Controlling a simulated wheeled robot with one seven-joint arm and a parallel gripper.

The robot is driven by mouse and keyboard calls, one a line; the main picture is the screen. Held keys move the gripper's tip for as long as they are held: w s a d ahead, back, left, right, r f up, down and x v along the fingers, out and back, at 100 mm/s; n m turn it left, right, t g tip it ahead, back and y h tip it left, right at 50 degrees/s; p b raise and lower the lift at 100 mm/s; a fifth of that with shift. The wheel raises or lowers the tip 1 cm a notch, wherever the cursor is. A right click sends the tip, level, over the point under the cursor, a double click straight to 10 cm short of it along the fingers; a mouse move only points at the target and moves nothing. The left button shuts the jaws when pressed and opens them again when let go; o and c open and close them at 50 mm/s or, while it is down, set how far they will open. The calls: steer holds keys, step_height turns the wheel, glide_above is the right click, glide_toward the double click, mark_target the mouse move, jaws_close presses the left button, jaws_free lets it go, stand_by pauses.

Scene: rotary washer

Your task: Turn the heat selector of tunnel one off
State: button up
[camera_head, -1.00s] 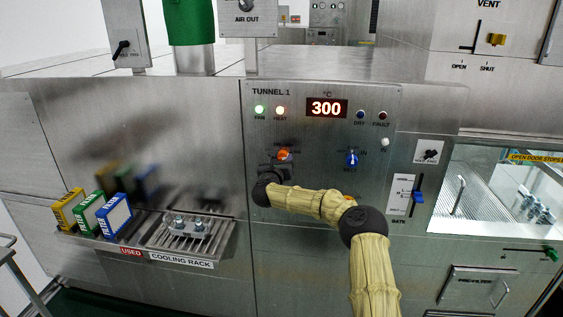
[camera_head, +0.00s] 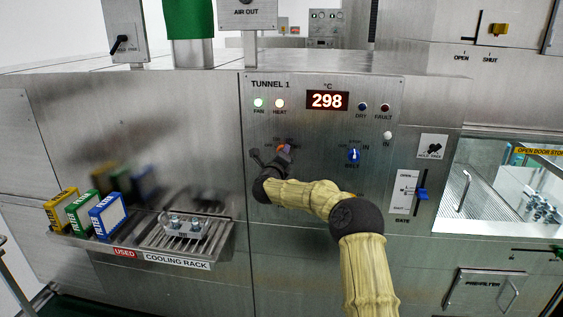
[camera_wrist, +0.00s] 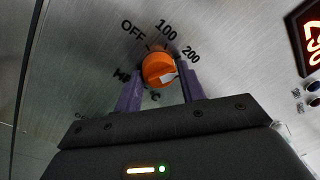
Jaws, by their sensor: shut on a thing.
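The heat selector is an orange knob (camera_head: 285,148) on the Tunnel 1 panel, below the lit heat lamp (camera_head: 280,103). In the wrist view the knob (camera_wrist: 157,68) sits between the two purple fingers of my gripper (camera_wrist: 160,88), which is shut on it. OFF, 100 and 200 show around the knob; lower labels are partly hidden by the fingers. A white mark on the knob's face lies on its lower right side, away from OFF. In the head view my gripper (camera_head: 273,156) is tilted at the knob and partly covers it.
The display (camera_head: 327,100) reads 298. A blue belt knob (camera_head: 354,155) is right of the heat selector, with a blue gate slider (camera_head: 422,194) farther right. The cooling rack (camera_head: 225,240) and several filter boxes (camera_head: 107,216) are at lower left.

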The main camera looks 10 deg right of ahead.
steer(key=shift+f+n+y, duration=0.15)
steer(key=shift+n+y, duration=0.15)
steer(key=shift+n, duration=2.95)
steer(key=shift+f+n+y, duration=0.1)
steer(key=shift+n+y, duration=0.2)
steer(key=shift+n, duration=3)
steer(key=shift+f+n+y, duration=0.15)
steer(key=shift+n+y, duration=0.15)
steer(key=shift+n, duration=2.95)
steer(key=shift+d, duration=0.1)
steer(key=o, duration=0.7)
steer(key=shift+o, duration=1)
steer(key=shift+r+t, duration=0.2)
steer(key=shift+t, duration=0.1)
steer(key=shift+r, duration=0.1)
